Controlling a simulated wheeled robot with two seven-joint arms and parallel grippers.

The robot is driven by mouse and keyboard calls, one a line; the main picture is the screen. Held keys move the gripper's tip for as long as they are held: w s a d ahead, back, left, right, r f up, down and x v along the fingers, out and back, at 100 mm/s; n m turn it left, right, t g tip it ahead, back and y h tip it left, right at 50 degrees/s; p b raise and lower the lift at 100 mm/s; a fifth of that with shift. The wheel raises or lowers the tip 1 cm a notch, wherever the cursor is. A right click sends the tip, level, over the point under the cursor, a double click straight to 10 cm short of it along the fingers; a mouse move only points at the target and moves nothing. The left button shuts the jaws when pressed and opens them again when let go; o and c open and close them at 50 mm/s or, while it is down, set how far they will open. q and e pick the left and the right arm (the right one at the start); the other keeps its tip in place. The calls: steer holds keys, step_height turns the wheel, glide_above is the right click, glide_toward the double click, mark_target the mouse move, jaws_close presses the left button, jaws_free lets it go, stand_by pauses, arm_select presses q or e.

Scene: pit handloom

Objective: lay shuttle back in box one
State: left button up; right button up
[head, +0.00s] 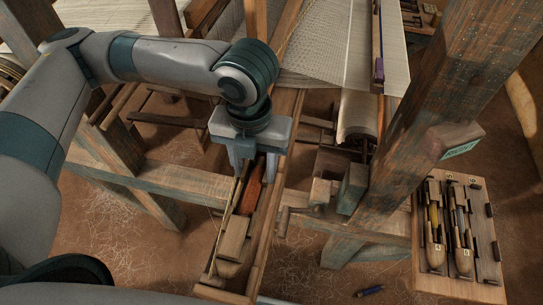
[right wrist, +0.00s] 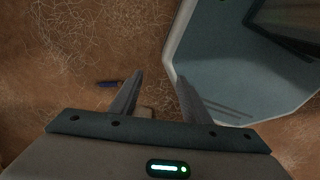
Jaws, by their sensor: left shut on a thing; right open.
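My left gripper (head: 254,166) points down into the narrow wooden trough (head: 262,238) at the near end of the loom's beam in the head view. It is shut on a reddish-brown shuttle (head: 252,191), which lies along the trough. The gripper hides the shuttle's far end, and I cannot tell whether the shuttle rests on the trough floor. A pale wooden block (head: 233,240) sits in the trough nearer to me. My right gripper (right wrist: 158,90) is open and empty in the right wrist view, above the floor.
A wooden rack (head: 427,277) with two more shuttles and small number labels stands at the right. White cloth (head: 330,45) spans the loom. A small blue object (head: 370,290) lies on the floor.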

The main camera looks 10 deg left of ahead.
mark_target(253, 175)
arm_select(q)
steer(key=shift+s+a+r, duration=0.1)
steer(key=shift+s+a, duration=0.2)
steer(key=shift+a, duration=0.05)
arm_select(e)
steer(key=s+a, duration=0.3)
steer(key=a, duration=0.1)
arm_select(q)
steer(key=shift+w+d, duration=0.1)
steer(key=shift+d, duration=0.05)
steer(key=shift+f+b, duration=0.4)
steer(key=shift+f, duration=0.25)
steer(key=shift+f+b, duration=0.25)
steer(key=shift+b, duration=0.25)
steer(key=shift+f+b, duration=0.8)
steer(key=shift+f, duration=0.05)
steer(key=shift+f+b, duration=0.75)
steer(key=shift+b, duration=0.05)
steer(key=shift+f, duration=0.2)
steer(key=shift+f+b, duration=0.3)
steer(key=shift+f, duration=0.3)
steer(key=shift+f+b, duration=0.5)
steer(key=shift+f, duration=0.5)
arm_select(e)
step_height(253, 175, down, 6)
steer(key=w+d, duration=0.1)
steer(key=d, duration=0.1)
steer(key=shift+w+f, duration=0.15)
steer(key=shift+f, duration=0.1)
steer(key=shift+d, duration=0.1)
